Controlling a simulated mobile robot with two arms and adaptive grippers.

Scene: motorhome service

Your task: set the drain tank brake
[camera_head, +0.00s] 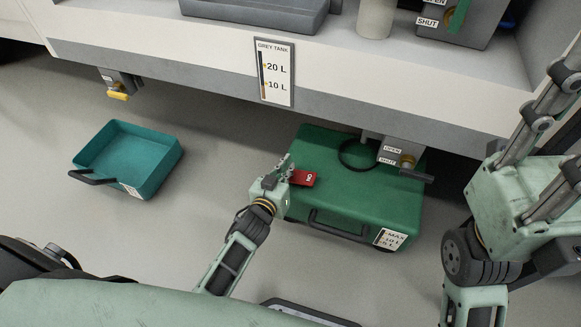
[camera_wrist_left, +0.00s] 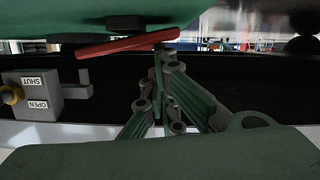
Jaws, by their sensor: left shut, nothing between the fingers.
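The green drain tank (camera_head: 355,215) lies on the floor under the vehicle's edge, with a black handle and a "MAX" label. A red brake lever (camera_head: 303,179) with white lettering sticks out at its left side; it also shows in the left wrist view (camera_wrist_left: 125,46) as a red bar, slightly tilted. My left gripper (camera_head: 285,164) is shut and empty, right beside the lever's left end. In the left wrist view its fingertips (camera_wrist_left: 164,52) are close under the bar; I cannot tell whether they touch. My right gripper (camera_head: 558,130) is at the right edge, its fingertips cut off.
A grey valve (camera_head: 400,155) with "OPEN" and "SHUT" labels hangs above the tank's right side; it also shows in the left wrist view (camera_wrist_left: 40,95). A teal tray (camera_head: 155,180) stands on the floor at left. A yellow-tipped outlet (camera_head: 118,95) hangs above it. Floor between tray and tank is clear.

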